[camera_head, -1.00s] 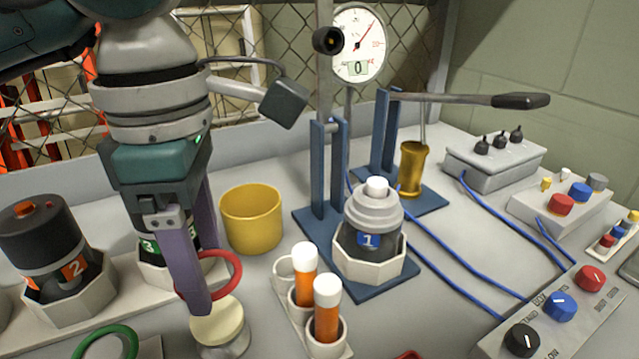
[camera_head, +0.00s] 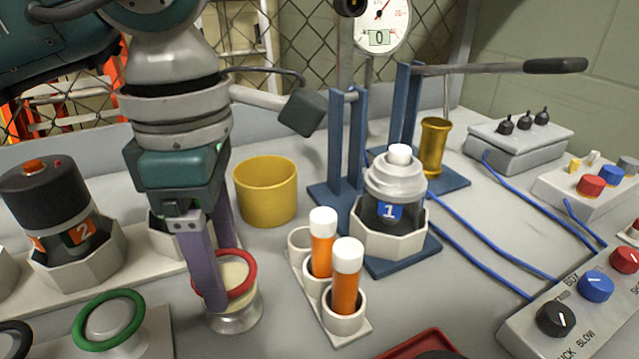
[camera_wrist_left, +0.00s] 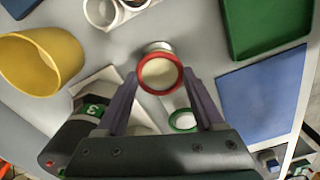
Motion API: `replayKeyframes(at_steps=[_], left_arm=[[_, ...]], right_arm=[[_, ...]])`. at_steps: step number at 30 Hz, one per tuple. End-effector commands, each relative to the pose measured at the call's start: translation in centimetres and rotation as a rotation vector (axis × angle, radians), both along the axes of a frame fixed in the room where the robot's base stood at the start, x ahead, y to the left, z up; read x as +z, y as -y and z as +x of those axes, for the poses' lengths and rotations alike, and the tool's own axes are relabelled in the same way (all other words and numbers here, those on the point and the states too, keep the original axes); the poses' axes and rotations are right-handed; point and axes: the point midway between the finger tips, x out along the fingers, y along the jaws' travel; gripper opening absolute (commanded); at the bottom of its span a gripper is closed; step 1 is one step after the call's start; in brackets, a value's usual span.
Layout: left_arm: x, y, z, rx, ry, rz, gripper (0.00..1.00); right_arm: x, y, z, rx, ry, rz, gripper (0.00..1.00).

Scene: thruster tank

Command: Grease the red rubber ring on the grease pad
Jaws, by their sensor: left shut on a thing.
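The red rubber ring (camera_head: 253,273) is held between the purple fingers of my left gripper (camera_head: 226,288), which is shut on it. The ring is over the cream top of the grease pad (camera_head: 235,271), a round pad on a metal base. In the left wrist view the red ring (camera_wrist_left: 181,75) frames the cream pad (camera_wrist_left: 158,73) between the fingertips (camera_wrist_left: 161,83). I cannot tell whether ring and pad touch. The near finger hides part of both in the head view. My right gripper is not in view.
A rack (camera_head: 346,333) with orange white-capped tubes stands just right of the pad. A yellow cup (camera_head: 265,192) is behind. A green ring (camera_head: 82,330) lies left, and thruster 2 (camera_head: 75,225) sits in a holder. Thruster 1 (camera_head: 388,211) stands at the blue press.

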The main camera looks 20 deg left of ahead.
Motion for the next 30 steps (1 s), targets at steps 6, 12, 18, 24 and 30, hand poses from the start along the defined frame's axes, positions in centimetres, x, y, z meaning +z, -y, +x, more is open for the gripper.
replayKeyframes(at_steps=[6, 12, 18, 24, 30], left_arm=[[0.01, 0.01, 0.0, 0.0, 0.0, 0.0, 0.19], [0.01, 0.01, 0.0, 0.0, 0.0, 0.0, 0.19], [-0.15, 0.0, 0.0, 0.0, 0.0, 0.0, 0.19], [-0.4, 0.0, 0.0, 0.0, 0.0, 0.0, 0.19], [-0.64, -0.01, 0.0, 0.0, 0.0, 0.0, 0.19]], right_arm=[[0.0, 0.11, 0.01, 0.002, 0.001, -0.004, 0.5], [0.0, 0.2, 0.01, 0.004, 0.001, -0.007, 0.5], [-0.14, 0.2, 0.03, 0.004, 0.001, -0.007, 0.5], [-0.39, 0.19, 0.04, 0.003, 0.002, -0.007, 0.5], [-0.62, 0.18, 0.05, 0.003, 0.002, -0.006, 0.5]])
